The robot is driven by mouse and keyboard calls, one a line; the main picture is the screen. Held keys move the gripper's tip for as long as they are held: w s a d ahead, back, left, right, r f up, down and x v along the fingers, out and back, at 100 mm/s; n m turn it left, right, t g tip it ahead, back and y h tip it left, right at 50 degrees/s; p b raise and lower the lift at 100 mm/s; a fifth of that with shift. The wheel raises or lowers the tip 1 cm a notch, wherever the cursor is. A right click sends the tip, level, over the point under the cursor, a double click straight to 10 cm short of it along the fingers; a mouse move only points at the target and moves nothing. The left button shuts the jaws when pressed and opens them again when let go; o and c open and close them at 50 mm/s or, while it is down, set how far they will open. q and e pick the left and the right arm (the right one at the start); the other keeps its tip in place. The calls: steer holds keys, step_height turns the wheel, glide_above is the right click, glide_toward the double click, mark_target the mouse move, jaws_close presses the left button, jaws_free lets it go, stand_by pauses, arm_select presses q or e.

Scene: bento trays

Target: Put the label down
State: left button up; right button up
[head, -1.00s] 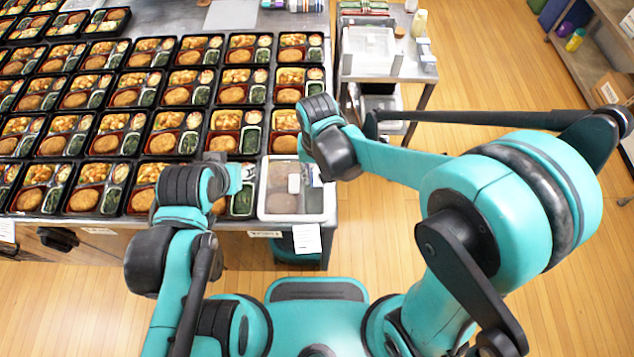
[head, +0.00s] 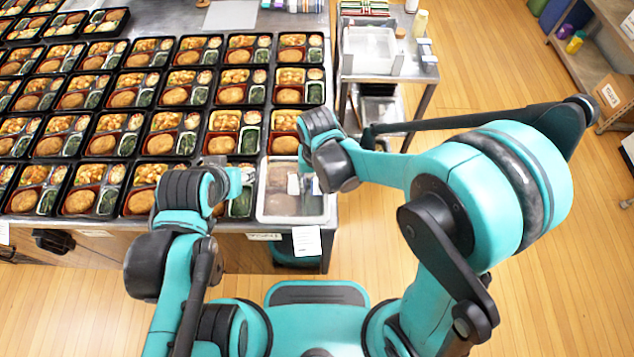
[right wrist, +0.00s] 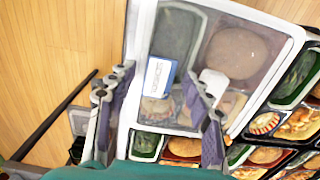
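A small white label with a blue printed edge (right wrist: 160,77) shows between the fingers of my right gripper (right wrist: 160,88) in the right wrist view, over the clear lid of a white-rimmed bento tray (right wrist: 137,40). The fingers are apart, with a gap on both sides of the label. A second, plain white piece (right wrist: 213,82) is beside the right finger. In the head view the lidded tray (head: 290,219) is at the table's front right corner, with my right gripper (head: 308,183) over its right part. My left gripper (head: 234,182) is left of this tray; its fingertips are unclear.
Rows of open black bento trays (head: 112,158) fill the table to the left and behind. A paper sheet (head: 306,241) hangs at the table's front edge. A side cart (head: 392,72) with a white bin stands behind right. Wooden floor is free on the right.

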mark_target(317, 188)
steer(key=shift+r, duration=0.25)
step_height(317, 188, up, 12)
steer(key=p, duration=0.4)
steer(key=s+d+r+t, duration=0.2)
steer(key=d+r+t, duration=0.1)
steer(key=d, duration=0.6)
steer(key=s+d+r+t, duration=0.3)
steer(key=d+t, duration=0.1)
steer(key=d, duration=0.4)
steer(key=shift+d, duration=0.4)
